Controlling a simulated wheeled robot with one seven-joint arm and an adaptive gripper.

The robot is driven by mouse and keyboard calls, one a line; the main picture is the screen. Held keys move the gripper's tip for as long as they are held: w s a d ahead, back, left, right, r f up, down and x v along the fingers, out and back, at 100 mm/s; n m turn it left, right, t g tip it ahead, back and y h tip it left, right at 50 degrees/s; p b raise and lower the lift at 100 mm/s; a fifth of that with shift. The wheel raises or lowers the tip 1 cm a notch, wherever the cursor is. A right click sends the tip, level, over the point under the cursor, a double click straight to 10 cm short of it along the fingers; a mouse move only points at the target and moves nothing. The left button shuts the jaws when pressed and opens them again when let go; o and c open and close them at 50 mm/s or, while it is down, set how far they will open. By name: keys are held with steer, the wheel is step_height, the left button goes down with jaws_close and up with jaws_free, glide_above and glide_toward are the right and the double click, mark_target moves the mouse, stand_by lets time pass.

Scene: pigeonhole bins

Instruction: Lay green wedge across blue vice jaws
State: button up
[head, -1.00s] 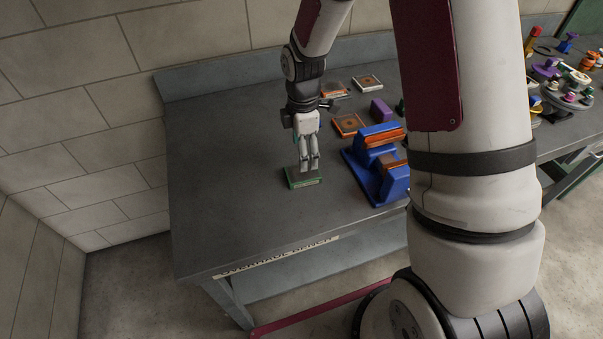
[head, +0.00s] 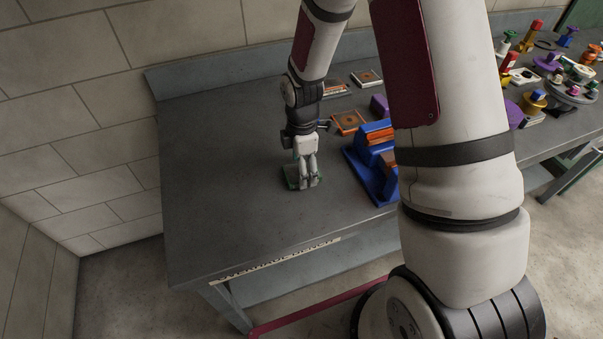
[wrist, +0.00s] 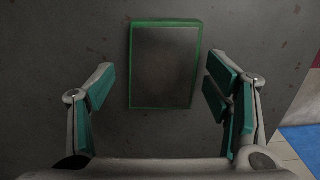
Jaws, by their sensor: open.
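The green wedge (head: 290,176) appears as a low rectangular piece with green edges and a dark top on the grey bench. My gripper (head: 308,185) stands over it, pointing down, and hides part of it in the head view. In the wrist view the piece (wrist: 165,65) shows whole between the open, empty fingers (wrist: 160,75), with a gap on each side. The blue vice (head: 365,178) stands to the right of my gripper, with orange-brown pads on its jaws. My arm hides the vice's right part.
A tile with an orange-brown face (head: 347,122) and a purple block (head: 379,104) lie behind the vice. More flat tiles (head: 366,78) lie farther back. The bench's left side is clear. Several coloured parts crowd a second bench (head: 560,130) at right.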

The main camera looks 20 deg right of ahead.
steer(key=c, duration=1.1)
steer(key=shift+r+p, duration=0.4)
steer(key=shift+r, duration=0.5)
steer(key=shift+r+p, duration=1.4)
steer(key=shift+r, duration=2.25)
steer(key=shift+w, duration=0.1)
steer(key=w+m, duration=0.2)
steer(key=m, duration=0.3)
steer(key=w+m, duration=0.2)
steer(key=m, duration=0.4)
steer(key=w+m, duration=0.2)
steer(key=m, duration=0.4)
steer(key=shift+w+r, duration=0.15)
steer(key=shift+w, duration=0.05)
